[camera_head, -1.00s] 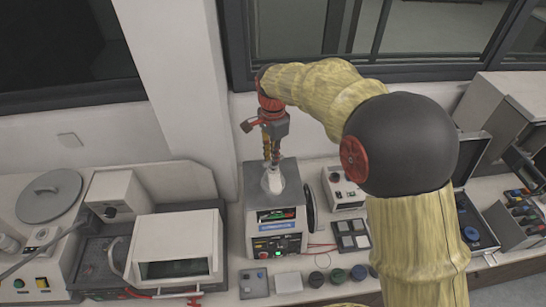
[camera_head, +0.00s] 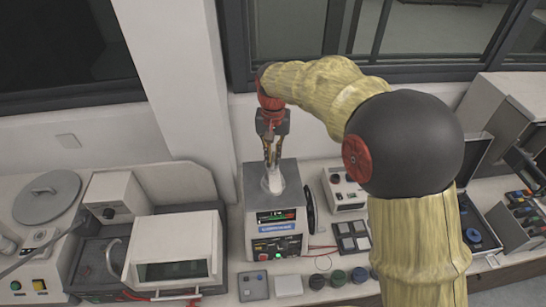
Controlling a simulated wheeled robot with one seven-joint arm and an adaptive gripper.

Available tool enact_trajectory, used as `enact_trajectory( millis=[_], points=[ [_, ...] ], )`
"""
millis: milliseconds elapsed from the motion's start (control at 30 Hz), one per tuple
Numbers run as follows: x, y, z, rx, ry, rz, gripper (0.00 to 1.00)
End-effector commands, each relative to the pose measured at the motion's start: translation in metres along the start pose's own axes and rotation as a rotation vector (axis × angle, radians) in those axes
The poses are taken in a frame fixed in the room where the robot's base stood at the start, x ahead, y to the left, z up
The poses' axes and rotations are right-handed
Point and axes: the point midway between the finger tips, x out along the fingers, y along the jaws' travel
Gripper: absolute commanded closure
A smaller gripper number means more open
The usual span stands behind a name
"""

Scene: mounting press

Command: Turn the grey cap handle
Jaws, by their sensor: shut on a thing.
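The mounting press (camera_head: 273,215) is a grey box with a display and buttons on its front, standing at the middle of the bench. A pale grey cap handle (camera_head: 275,181) stands upright on its top. My gripper (camera_head: 272,165) reaches down from above with its fingers shut on the handle. The fingers partly hide the handle's upper end. The handle's base sits at the round top of the press.
A white machine with a window (camera_head: 175,252) stands to the left. A small white control box (camera_head: 343,190) and a dark tray of grey squares (camera_head: 349,238) stand to the right. Several round dark pucks (camera_head: 338,278) lie in front. The window frame is behind my arm.

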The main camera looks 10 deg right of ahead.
Motion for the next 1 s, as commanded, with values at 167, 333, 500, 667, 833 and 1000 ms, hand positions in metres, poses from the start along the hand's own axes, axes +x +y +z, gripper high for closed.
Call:
enact_trajectory(
  millis=[167, 333, 500, 667, 833, 1000],
  points=[
    [-0.0011, -0.0004, -0.0007, -0.166, 0.003, -0.001, 1.0],
    [-0.0011, -0.0004, -0.0007, -0.327, 0.003, -0.001, 1.0],
    [-0.0013, -0.0004, -0.0009, -0.489, 0.004, -0.001, 1.0],
    [-0.0015, -0.0005, -0.001, -0.641, 0.004, 0.0, 1.0],
    [-0.0016, -0.0005, -0.0011, -0.802, 0.005, 0.0, 1.0],
    [-0.0015, -0.0006, -0.0012, -0.963, 0.005, 0.0, 1.0]
  ],
)
